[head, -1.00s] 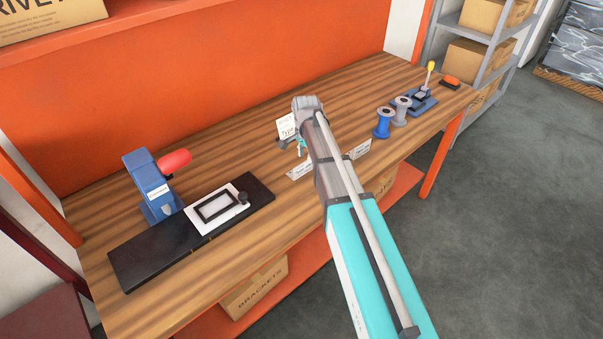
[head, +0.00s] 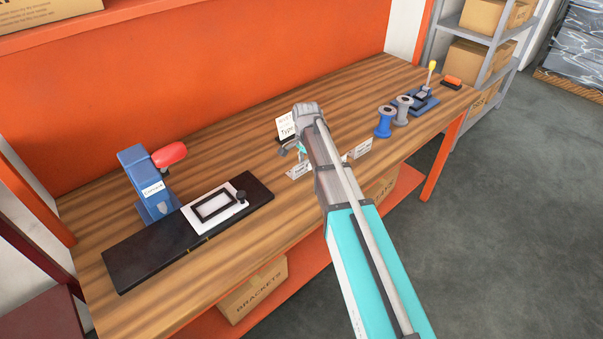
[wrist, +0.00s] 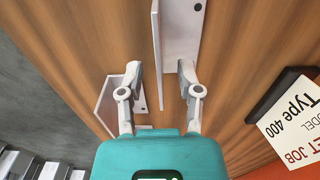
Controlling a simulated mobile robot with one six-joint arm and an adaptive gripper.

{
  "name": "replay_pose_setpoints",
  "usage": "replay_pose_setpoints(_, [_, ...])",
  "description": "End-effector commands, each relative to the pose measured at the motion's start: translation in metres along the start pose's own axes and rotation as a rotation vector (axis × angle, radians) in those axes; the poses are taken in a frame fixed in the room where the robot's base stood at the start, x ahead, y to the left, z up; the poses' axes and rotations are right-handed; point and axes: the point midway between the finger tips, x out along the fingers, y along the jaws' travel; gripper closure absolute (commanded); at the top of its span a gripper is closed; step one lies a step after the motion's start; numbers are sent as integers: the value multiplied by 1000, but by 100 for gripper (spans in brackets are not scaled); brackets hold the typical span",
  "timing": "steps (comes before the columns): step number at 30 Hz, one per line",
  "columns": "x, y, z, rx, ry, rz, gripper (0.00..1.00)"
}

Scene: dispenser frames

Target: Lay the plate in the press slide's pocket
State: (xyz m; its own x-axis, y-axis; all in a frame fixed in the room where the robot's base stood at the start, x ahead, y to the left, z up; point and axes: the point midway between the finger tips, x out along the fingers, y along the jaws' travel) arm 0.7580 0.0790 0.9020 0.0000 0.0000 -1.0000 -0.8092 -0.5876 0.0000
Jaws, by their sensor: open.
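The press (head: 147,183) is blue with a red handle and stands at the left of the bench. Its slide (head: 130,262) is long and black. A white block with a black-rimmed pocket (head: 213,206) and a dark knob sits on it; the pocket looks empty. My gripper (wrist: 158,68) is open and empty over the bench, well right of the press. A thin upright white plate-like piece (wrist: 157,45) stands between its fingers in the wrist view. A second white angled piece (wrist: 108,105) is beside the left finger. I cannot tell which is the task's plate.
A job card (wrist: 290,120) reading "Type 400" stands beside the gripper. Blue and grey spools (head: 384,122) and a small blue fixture (head: 420,101) stand farther right. Wood between slide and labels is clear.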

Motion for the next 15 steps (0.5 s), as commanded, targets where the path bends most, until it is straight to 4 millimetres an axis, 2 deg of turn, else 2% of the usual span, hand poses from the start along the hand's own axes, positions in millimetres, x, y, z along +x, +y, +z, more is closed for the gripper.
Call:
replay_pose_setpoints(1, [8,0,0,0,0,0,54])
replay_pose_setpoints(6, [18,0,0,0,0,0,54])
replay_pose_setpoints(15, [20,0,0,0,0,0,54])
